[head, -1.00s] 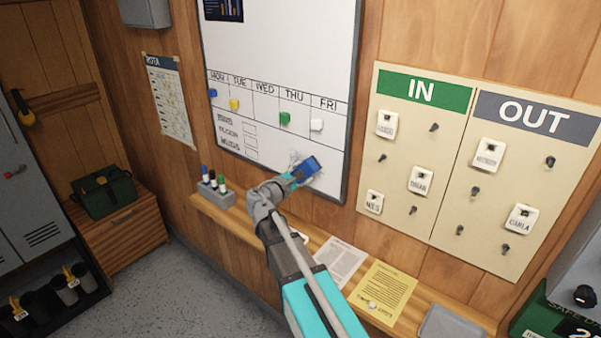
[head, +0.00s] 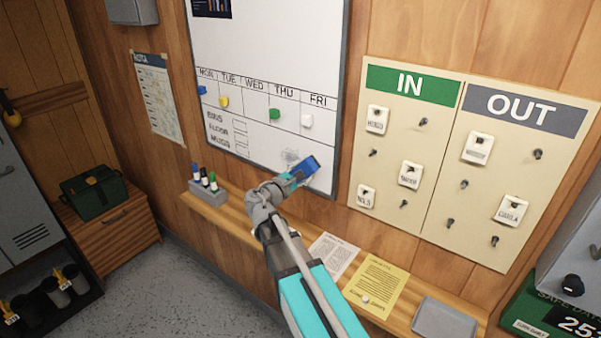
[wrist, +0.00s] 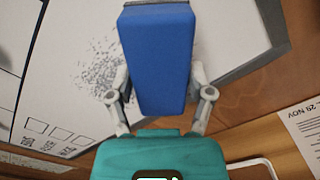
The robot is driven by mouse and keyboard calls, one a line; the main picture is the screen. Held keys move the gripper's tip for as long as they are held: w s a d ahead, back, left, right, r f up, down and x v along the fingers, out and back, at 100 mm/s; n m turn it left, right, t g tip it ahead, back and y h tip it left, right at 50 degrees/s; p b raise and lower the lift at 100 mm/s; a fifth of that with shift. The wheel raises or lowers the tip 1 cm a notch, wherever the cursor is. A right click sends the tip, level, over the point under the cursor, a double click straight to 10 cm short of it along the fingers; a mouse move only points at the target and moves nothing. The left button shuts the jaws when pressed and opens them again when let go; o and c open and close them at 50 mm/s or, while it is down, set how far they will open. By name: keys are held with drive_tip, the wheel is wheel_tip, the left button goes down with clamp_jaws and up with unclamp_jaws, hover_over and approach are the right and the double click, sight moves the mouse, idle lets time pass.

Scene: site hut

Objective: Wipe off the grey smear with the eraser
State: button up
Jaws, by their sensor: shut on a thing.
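My gripper (head: 291,180) is shut on the blue eraser (head: 305,168) at the lower right part of the whiteboard (head: 262,50). In the wrist view the blue eraser (wrist: 156,60) sits between the two fingers, with a grey strip at its far end. The grey smear (head: 290,156) is a speckled patch on the white surface, just up and left of the eraser. It also shows in the wrist view (wrist: 100,75), left of the eraser and partly hidden by it. I cannot tell whether the eraser touches the board.
A ledge (head: 235,222) runs below the board, with a marker holder (head: 208,192), a white sheet (head: 333,257), a yellow sheet (head: 376,285) and a grey tray (head: 444,320). Coloured magnets, including a green one (head: 274,114), sit on the board. The IN/OUT board (head: 440,150) hangs to the right.

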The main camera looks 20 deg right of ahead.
sight(288, 159)
drive_tip(key=shift+s+d, duration=1)
drive_tip(key=shift+s, duration=0.25)
drive_tip(key=shift+w+a, duration=0.55)
drive_tip(key=shift+w, duration=0.2)
drive_tip(key=shift+w+a, duration=0.5)
drive_tip(key=shift+w, duration=0.2)
drive_tip(key=shift+w+a, duration=1.1)
drive_tip(key=shift+w, duration=0.3)
drive_tip(key=shift+w+a, duration=0.5)
drive_tip(key=shift+w, duration=0.25)
drive_tip(key=shift+w+a, duration=0.45)
drive_tip(key=shift+w, duration=0.3)
drive_tip(key=shift+w+a, duration=0.1)
drive_tip(key=shift+w, duration=0.05)
